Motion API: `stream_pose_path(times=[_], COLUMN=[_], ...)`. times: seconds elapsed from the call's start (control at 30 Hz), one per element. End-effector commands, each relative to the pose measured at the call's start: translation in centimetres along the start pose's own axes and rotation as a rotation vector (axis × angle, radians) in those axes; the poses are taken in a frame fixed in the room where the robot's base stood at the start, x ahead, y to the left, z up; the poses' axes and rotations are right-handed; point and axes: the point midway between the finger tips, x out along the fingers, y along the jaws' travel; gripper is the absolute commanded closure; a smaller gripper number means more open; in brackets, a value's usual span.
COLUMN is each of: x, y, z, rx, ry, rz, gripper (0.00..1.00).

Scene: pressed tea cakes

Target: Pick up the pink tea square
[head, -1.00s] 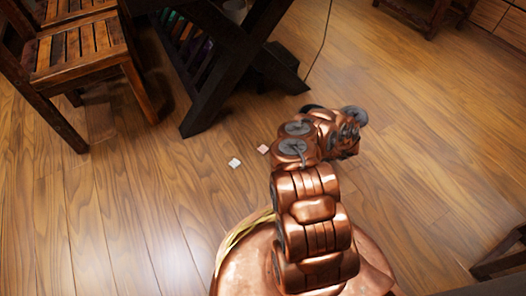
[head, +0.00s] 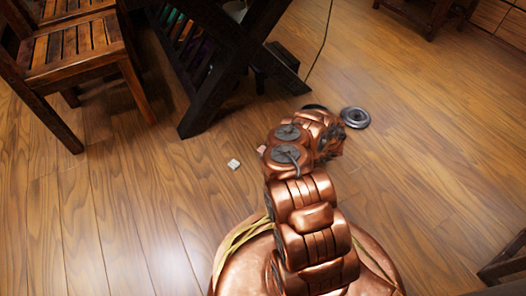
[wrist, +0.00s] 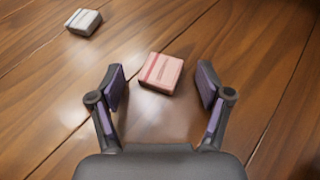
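The pink tea square (wrist: 161,73) lies flat on the wooden floor in the wrist view. It is ahead of my open gripper (wrist: 160,85), roughly centred between the two fingertips, with a gap on each side. In the head view only a small edge of the pink tea square (head: 262,149) shows beside my arm, which covers the rest. My gripper's fingers are hidden behind my arm in the head view.
A white tea square (wrist: 84,22) lies on the floor to the left; it also shows in the head view (head: 234,164). A dark table with crossed legs (head: 222,70) and wooden chairs (head: 75,60) stand behind. A dark round disc (head: 355,117) lies right of my arm. Floor at right is clear.

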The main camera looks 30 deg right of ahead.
Motion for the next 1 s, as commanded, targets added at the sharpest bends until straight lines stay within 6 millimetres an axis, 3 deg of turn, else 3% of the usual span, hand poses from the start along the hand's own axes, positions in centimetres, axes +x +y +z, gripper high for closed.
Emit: stream_pose_path(times=[0.03,0.43,0.77,1.0], x=[0.0,0.0,0.0,-0.7], y=[0.0,0.0,0.0,0.0], z=[0.0,0.0,0.0,1.8], rx=[0.0,0.0,0.0,0.001], ry=[0.0,0.0,0.0,-0.003], rz=[0.0,0.0,0.0,-0.001], gripper=[0.31,0.71,0.72,0.72])
